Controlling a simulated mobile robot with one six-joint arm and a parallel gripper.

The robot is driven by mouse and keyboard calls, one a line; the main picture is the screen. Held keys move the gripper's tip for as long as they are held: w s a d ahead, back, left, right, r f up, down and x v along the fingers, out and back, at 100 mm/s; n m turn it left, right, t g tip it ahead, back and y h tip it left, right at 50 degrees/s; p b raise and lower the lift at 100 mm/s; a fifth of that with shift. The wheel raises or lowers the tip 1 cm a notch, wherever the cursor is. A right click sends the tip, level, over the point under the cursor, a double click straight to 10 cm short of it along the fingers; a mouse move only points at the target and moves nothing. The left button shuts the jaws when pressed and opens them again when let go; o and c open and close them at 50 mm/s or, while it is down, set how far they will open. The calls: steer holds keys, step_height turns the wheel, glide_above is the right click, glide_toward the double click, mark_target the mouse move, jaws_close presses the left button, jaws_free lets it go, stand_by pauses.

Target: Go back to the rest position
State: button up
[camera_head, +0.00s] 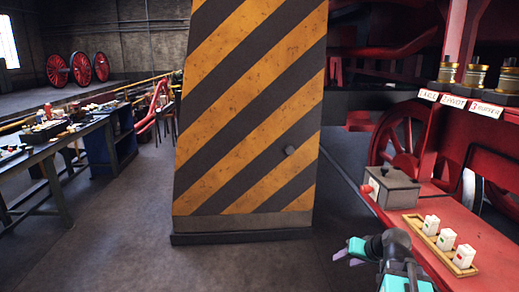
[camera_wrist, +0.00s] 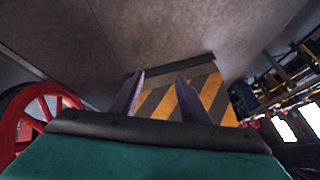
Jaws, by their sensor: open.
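My gripper (camera_head: 345,254) shows at the bottom right of the head view, beside the left edge of the red bench, over the floor. In the wrist view its two fingers (camera_wrist: 158,100) stand apart with nothing between them. The striped pillar and grey floor show behind the fingers. My arm is folded low in front of the bench.
A yellow-and-black pillar (camera_head: 250,110) stands mid-view. A cluttered table (camera_head: 40,150) is at left. Floor between is clear.

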steer(key=s+a+f+n+g+h, duration=0.15)
steer(key=s+a+f, duration=0.25)
steer(key=f, duration=0.5)
steer(key=s+a+f+g, duration=0.3)
steer(key=s+a+f, duration=0.15)
steer(key=f, duration=0.45)
steer(key=s+a+f+n+g+h, duration=0.15)
steer(key=s+a+f, duration=0.3)
steer(key=f, duration=0.45)
steer(key=s+f+g+b, duration=0.2)
steer(key=s+f+b, duration=0.55)
steer(key=f, duration=0.65)
steer(key=s+d+f+g+b, duration=0.1)
steer(key=s+f+g+b, duration=0.1)
steer(key=s+f+b, duration=0.85)
steer(key=s+f+g+b, duration=0.2)
steer(key=s+f+b, duration=0.3)
steer(key=f, duration=1.2)
step_height(320, 180, up, 14)
steer(key=s+p, duration=0.2)
steer(key=p, duration=1.1)
steer(key=shift+s+a+m+p, duration=0.2)
steer(key=shift+s+m+p, duration=0.1)
steer(key=shift+s+m, duration=0.1)
steer(key=shift+r, duration=0.1)
steer(key=shift+c, duration=1.2)
steer(key=shift+s, duration=0.2)
